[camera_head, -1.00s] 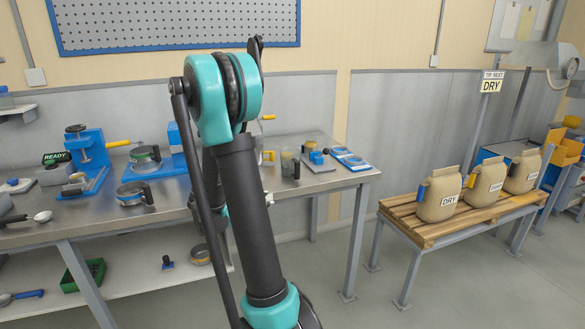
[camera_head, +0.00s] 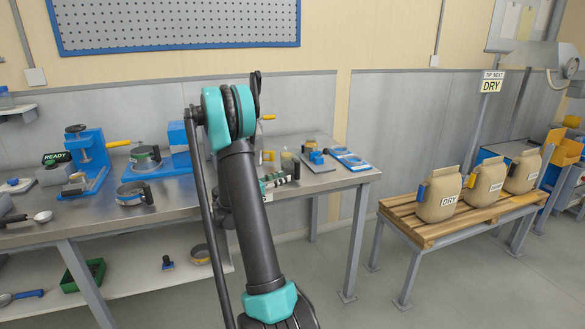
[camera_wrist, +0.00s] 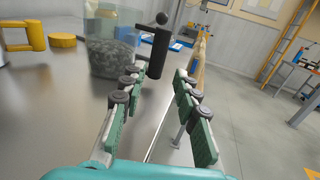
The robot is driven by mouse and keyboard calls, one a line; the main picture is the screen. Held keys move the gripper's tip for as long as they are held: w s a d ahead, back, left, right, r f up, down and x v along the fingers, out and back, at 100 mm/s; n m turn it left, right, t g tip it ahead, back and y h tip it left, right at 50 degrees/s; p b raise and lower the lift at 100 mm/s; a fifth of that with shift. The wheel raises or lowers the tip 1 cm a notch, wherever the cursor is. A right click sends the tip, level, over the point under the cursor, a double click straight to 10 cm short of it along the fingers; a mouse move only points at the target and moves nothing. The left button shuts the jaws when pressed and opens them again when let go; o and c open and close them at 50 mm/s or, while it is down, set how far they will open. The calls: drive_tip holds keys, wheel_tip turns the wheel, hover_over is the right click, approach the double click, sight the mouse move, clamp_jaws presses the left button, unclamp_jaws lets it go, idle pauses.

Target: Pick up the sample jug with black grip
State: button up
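The sample jug (camera_wrist: 108,50) is clear, holds dark grey granules and stands upright on the steel bench. Its black grip (camera_wrist: 157,52) faces my gripper in the wrist view. My gripper (camera_wrist: 160,76) is open and empty, with one green-padded finger on each side of the grip's line. The grip shows between and just beyond the fingertips; I cannot tell whether the tips overlap it in depth. In the head view the jug (camera_head: 286,159) is partly hidden behind my gripper (camera_head: 290,173).
A yellow handle-shaped item (camera_wrist: 22,36) and a yellow round piece (camera_wrist: 62,40) lie left of the jug. The bench's front edge runs beneath my gripper. Sacks stand on a pallet table (camera_head: 400,209) at right.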

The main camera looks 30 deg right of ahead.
sight(297, 177)
drive_tip(key=d, duration=0.6)
drive_tip(key=w+d, duration=0.1)
drive_tip(key=d, duration=0.1)
drive_tip(key=shift+d, duration=0.4)
clamp_jaws()
